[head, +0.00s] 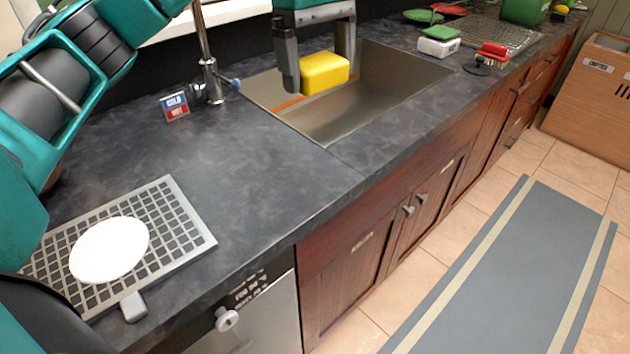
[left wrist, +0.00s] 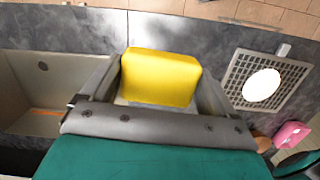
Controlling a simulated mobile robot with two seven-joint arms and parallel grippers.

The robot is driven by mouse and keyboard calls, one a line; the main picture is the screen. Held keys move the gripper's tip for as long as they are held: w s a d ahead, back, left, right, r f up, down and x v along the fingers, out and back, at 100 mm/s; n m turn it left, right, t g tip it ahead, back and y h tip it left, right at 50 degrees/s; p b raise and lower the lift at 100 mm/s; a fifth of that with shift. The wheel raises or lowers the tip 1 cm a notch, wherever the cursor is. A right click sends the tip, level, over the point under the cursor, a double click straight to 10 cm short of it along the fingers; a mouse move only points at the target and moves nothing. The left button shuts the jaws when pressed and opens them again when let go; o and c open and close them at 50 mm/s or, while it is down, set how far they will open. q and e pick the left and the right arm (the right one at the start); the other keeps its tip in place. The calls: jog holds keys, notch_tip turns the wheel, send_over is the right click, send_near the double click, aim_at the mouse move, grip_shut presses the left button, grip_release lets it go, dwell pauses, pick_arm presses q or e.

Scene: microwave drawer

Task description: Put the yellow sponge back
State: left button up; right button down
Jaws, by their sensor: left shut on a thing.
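The yellow sponge (head: 324,73) is a block held between the fingers of my left gripper (head: 318,75), above the sink (head: 385,80) in the head view. The left wrist view shows the yellow sponge (left wrist: 160,78) between the two fingers of the left gripper (left wrist: 158,85), which is shut on it. The sink also shows at the left of the left wrist view (left wrist: 30,85). An orange strip (head: 290,103) lies in the sink, below the gripper. My right gripper is not in view.
A grey grid rack (head: 180,225) with a white round plate (head: 108,250) lies on the counter at left. A "COLD HOT" sign (head: 174,106) and the faucet (head: 208,80) stand behind the sink. A white box with a green top (head: 438,42) and red brush (head: 492,52) sit right of it.

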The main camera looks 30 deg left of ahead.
pick_arm(q)
jog(key=shift+r+n, duration=0.25)
jog(key=shift+n, duration=0.05)
jog(key=b, duration=0.2)
send_over(318, 182)
jog(key=f, duration=1.4)
jog(key=shift+a+f, duration=0.2)
jog(key=shift+f, duration=2.6)
jog(key=shift+f, duration=0.2)
jog(key=o, duration=0.7)
jog(key=shift+r, duration=0.15)
